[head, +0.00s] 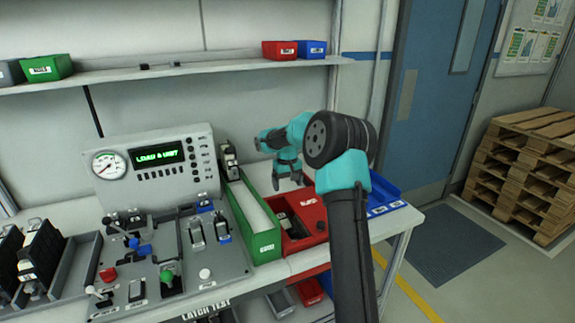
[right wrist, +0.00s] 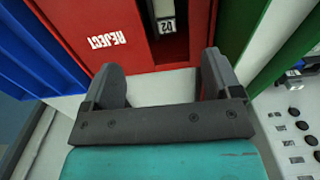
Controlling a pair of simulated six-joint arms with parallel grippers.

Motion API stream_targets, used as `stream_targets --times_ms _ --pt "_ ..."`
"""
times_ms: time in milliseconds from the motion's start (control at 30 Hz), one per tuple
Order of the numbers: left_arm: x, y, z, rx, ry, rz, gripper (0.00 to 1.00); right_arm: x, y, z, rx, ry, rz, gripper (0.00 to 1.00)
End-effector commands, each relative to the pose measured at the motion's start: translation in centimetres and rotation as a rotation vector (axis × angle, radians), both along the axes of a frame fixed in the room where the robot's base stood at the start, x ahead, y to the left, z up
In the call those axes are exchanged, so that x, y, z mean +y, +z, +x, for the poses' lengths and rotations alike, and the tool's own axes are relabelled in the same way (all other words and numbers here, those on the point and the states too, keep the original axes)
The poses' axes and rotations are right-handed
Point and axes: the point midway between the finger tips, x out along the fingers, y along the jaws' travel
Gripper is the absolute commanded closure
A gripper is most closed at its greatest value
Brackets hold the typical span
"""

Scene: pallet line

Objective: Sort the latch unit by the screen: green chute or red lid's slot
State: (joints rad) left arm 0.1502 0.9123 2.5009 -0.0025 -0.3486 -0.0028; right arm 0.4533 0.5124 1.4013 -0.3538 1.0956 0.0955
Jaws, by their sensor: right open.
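My right gripper (head: 291,183) is open and empty above the red reject box (head: 312,217). In the right wrist view its fingers (right wrist: 162,75) frame the box's dark slot, where a latch unit (right wrist: 167,22) with a white numbered tag sits. That unit also shows in the head view (head: 284,224). The green chute (head: 266,248) stands left of the red box. A dark unit with a white tag (head: 230,160) stands upright at the chute's far end. The screen (head: 159,154) shows green text that reads "LOAD A UNIT". My left gripper is not in view.
The test panel (head: 190,260) carries levers, a green knob and clamps. Dark units (head: 42,252) stand in a rack at far left. A blue bin (head: 384,200) sits right of the red box. A shelf (head: 170,71) with small bins runs above; pallets (head: 525,150) are stacked at right.

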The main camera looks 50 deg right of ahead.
Motion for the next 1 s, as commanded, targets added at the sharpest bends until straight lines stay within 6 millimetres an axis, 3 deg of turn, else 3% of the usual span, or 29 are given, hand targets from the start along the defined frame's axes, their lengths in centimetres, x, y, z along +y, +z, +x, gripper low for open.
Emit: stream_targets --times_ms 200,400,600,1000 --pt "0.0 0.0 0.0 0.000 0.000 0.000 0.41 0.0 4.4 0.1 -0.004 0.001 -0.002 0.16" --pt "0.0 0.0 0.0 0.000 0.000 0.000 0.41 0.0 7.2 0.1 -0.002 0.000 -0.001 0.16" --pt "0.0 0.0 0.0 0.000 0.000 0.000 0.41 0.0 8.1 0.0 0.000 0.000 0.000 0.16" --pt "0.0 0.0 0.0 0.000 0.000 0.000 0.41 0.0 8.1 0.0 0.000 0.000 0.000 0.16"
